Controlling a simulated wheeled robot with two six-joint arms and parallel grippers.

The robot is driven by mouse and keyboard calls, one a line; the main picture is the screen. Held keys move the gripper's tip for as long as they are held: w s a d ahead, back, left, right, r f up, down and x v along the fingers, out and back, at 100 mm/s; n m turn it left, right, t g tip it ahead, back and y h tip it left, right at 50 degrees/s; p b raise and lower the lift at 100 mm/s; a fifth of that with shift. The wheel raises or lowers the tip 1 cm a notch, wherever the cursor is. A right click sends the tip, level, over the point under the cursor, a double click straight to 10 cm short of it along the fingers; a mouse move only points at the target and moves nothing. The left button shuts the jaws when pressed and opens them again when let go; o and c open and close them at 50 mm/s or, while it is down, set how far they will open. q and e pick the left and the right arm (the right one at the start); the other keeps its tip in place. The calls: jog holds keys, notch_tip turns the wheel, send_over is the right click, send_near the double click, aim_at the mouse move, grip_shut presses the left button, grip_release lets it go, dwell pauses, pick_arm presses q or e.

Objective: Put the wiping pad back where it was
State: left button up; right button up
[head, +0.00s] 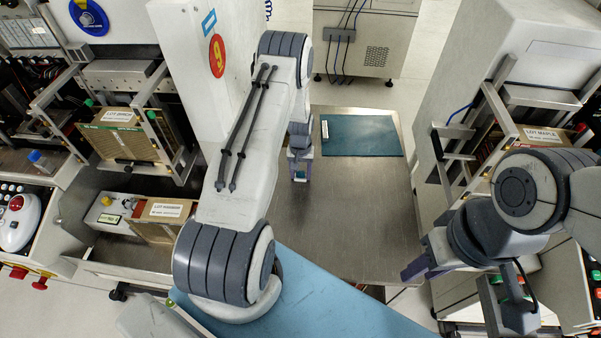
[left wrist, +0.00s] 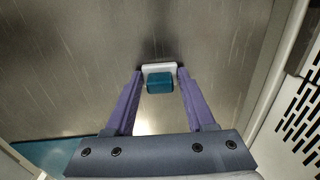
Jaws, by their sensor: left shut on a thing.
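The wiping pad is a small teal block with a white part. In the left wrist view the pad (left wrist: 160,86) sits between the purple fingertips of my left gripper (left wrist: 160,74), which is shut on it. In the head view my left gripper (head: 300,168) is over the steel table, left of the teal mat, with the pad (head: 299,176) a small patch at its tips. I cannot tell whether the pad touches the steel. My right gripper (head: 416,268) is at the table's right front edge, away from the pad; its fingers are too hidden to judge.
The steel table (head: 345,205) is mostly bare, with a teal mat (head: 362,137) at its back. A light-blue surface (head: 335,300) lies in front. Machines with lot-labelled magazines (head: 125,135) stand left, another machine (head: 530,45) right. A grey cabinet (head: 372,45) stands behind.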

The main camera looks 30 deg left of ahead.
pick_arm(q)
jog(key=o, duration=1.3)
